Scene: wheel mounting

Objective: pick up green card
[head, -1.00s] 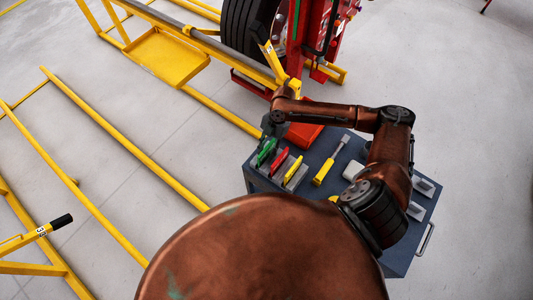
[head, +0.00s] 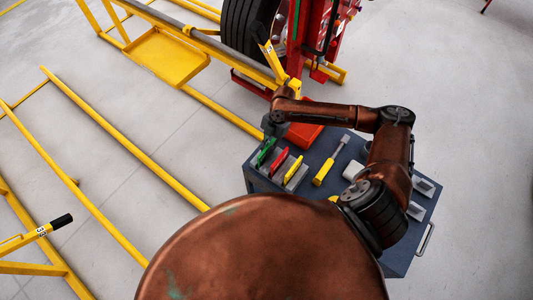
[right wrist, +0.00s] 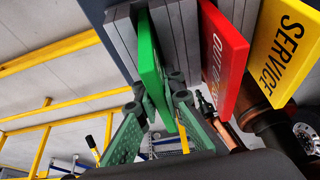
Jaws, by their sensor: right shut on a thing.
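The green card (head: 265,153) stands in the left slot of a grey holder on the dark blue cart. In the right wrist view the green card (right wrist: 148,55) is upright, its upper end against the grey holder. My right gripper (head: 268,140) is at the card's far end. In the right wrist view my right gripper (right wrist: 160,98), with green-grey fingers, is shut on the card's near end. The card's face is turned mostly away, so no writing on it is readable. My left gripper is not in view.
A red card (right wrist: 222,60) and a yellow "SERVICE" card (right wrist: 284,48) stand close beside the green one. A yellow-handled tool (head: 323,172) lies on the cart (head: 395,262).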

